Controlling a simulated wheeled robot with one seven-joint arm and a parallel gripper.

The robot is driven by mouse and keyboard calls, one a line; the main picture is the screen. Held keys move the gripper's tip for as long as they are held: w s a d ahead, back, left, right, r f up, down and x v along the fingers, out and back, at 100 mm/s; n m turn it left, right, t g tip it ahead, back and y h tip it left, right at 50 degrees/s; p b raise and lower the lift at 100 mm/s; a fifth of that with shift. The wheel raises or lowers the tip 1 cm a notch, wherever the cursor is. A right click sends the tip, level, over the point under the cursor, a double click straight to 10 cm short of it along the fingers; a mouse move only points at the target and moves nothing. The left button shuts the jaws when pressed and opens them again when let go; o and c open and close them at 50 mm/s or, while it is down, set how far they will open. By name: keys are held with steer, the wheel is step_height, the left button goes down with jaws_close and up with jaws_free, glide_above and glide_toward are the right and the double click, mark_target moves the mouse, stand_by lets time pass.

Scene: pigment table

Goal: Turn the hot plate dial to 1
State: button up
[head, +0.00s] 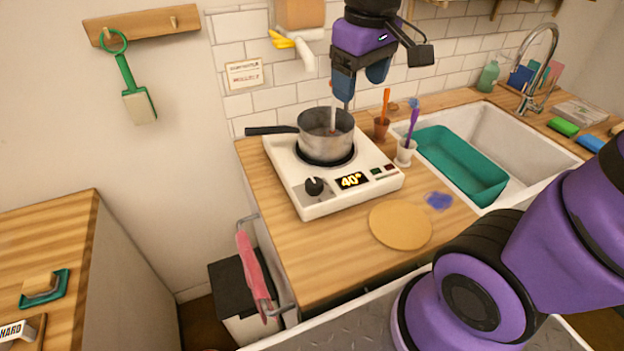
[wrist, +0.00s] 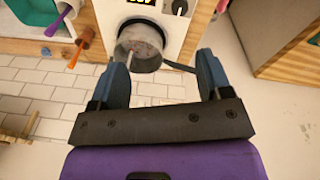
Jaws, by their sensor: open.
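The white hot plate (head: 310,199) stands on the wooden counter. Its black dial (head: 314,187) is on the front left, beside a display (head: 351,181) reading 40°. The dial also shows in the wrist view (wrist: 180,7) near the top edge; its setting is too small to read. A grey pot (head: 326,146) with a dark handle sits on the plate's burner, with a thin pale rod standing up from it. My gripper (head: 358,96) is open above and behind the pot. In the wrist view its blue fingers (wrist: 161,80) are spread apart, with the pot beyond them.
A brown cup (head: 381,128) with an orange tool and a white cup (head: 405,154) with a purple tool stand right of the hot plate. A round board (head: 400,225) lies in front. The sink (head: 534,152) holds a teal tub (head: 462,166).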

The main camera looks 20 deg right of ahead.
steer(key=w+a+f+n+g+h, duration=0.1)
steer(key=w+a+f+n+g, duration=0.15)
steer(key=w+f, duration=0.35)
steer(key=n+g+h, duration=0.2)
steer(key=n, duration=0.1)
glide_toward(314, 181)
steer(key=x, duration=0.9)
steer(key=shift+s+f, duration=0.15)
steer(key=shift+f, duration=0.05)
steer(key=c, duration=0.9)
